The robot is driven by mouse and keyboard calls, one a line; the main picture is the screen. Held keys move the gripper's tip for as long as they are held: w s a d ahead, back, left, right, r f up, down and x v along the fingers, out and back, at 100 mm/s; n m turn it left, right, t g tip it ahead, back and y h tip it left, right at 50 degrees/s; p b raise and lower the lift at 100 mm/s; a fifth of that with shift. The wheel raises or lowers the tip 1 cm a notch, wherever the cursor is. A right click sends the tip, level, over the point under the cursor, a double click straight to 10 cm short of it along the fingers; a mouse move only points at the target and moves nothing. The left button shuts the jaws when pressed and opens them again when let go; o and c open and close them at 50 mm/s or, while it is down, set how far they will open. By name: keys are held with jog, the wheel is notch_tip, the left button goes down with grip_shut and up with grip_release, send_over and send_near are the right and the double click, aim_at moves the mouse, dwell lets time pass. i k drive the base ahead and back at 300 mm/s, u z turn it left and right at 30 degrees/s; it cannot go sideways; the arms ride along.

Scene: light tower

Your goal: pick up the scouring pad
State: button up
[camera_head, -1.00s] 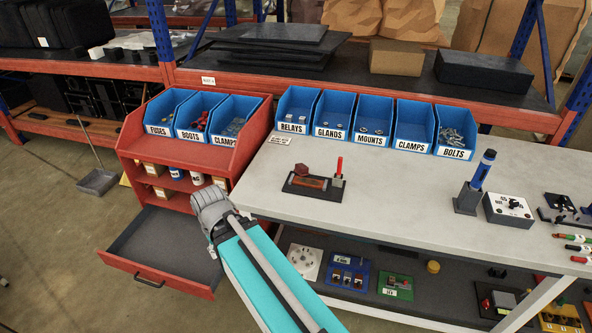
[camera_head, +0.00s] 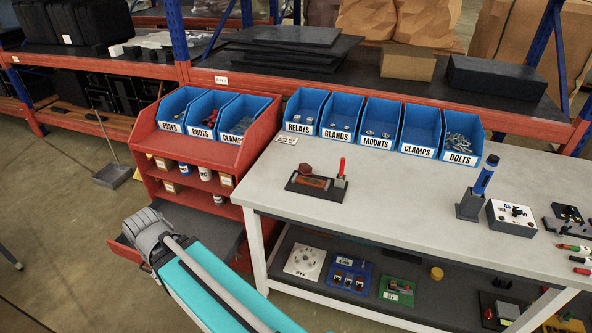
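I cannot surely pick out a scouring pad. A small black tray (camera_head: 331,195) lies on the workbench (camera_head: 375,203), toward its left end. It holds a dark red piece (camera_head: 305,170), a flat orange-brown block (camera_head: 312,181) and a red upright stick (camera_head: 342,166) in a grey holder; none is clearly a pad. My arm, with a turquoise link and a grey joint, reaches from the bottom edge toward the lower left, in front of the open drawer (camera_head: 205,231). My gripper's fingers do not show.
Blue labelled bins line the bench's back (camera_head: 420,129) and the red cabinet's top (camera_head: 203,110). A blue marker-like item (camera_head: 484,175) stands in a dark holder at right, beside a white box (camera_head: 510,217). The bench's middle is clear. Several small items fill the lower shelf (camera_head: 410,262).

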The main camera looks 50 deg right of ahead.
aim_at(305, 169)
jog(key=u, duration=0.05)
jog(key=k, duration=1.2)
jog(key=z, duration=1.2)
jog(key=i, duration=1)
jog(key=z, duration=0.05)
